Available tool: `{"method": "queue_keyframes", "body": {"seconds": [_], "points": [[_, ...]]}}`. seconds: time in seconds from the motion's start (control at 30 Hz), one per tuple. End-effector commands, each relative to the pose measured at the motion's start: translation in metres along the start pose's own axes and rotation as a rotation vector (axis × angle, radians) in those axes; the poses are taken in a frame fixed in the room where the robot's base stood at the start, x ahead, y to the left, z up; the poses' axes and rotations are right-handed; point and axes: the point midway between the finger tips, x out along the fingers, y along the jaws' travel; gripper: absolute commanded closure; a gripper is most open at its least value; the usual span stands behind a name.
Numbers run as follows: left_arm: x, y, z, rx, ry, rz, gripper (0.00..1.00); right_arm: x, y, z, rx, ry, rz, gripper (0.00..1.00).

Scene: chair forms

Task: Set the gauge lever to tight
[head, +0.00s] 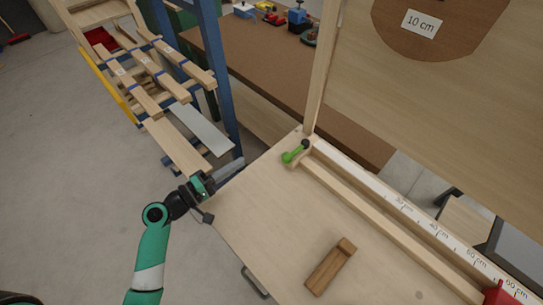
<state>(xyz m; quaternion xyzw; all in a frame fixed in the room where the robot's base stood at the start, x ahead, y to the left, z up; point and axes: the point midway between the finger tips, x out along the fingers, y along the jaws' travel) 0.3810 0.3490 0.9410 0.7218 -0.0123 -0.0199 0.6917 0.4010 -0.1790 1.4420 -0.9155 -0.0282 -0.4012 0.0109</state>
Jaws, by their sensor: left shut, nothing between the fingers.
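The gauge lever (293,153) is a short green lever with a dark knob at its upper right end. It sits at the far left end of the wooden rail on the table, by an upright post, and points up and to the right. No tight or loose marking is readable. My left gripper (232,165) is shut and empty, just off the table's left corner. It is apart from the lever, to the left of it and slightly lower in the picture. My right gripper is not in view.
The rail (390,222) runs to the lower right beside a centimetre scale, with a red block (502,293) at its end. A wooden block (330,267) lies on the table (270,225). A blue-framed rack (210,70) holding wooden strips stands behind my left arm.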

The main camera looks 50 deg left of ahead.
Motion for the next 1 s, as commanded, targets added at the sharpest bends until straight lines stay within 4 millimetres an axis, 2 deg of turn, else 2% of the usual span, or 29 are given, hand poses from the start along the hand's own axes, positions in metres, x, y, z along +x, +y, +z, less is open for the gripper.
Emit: {"method": "queue_keyframes", "body": {"seconds": [0.43,0.5,0.63,1.0], "points": [[0.092,0.000,0.003,0.001,-0.005,0.002,1.00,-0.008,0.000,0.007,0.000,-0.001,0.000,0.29],[0.093,0.000,0.019,-0.001,-0.007,-0.001,1.00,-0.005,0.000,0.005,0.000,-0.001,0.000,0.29],[0.096,0.001,0.033,-0.001,-0.004,0.001,1.00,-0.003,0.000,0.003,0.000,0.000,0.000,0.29],[0.097,0.000,0.040,0.000,0.000,0.001,1.00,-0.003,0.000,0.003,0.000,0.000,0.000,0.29]]}}
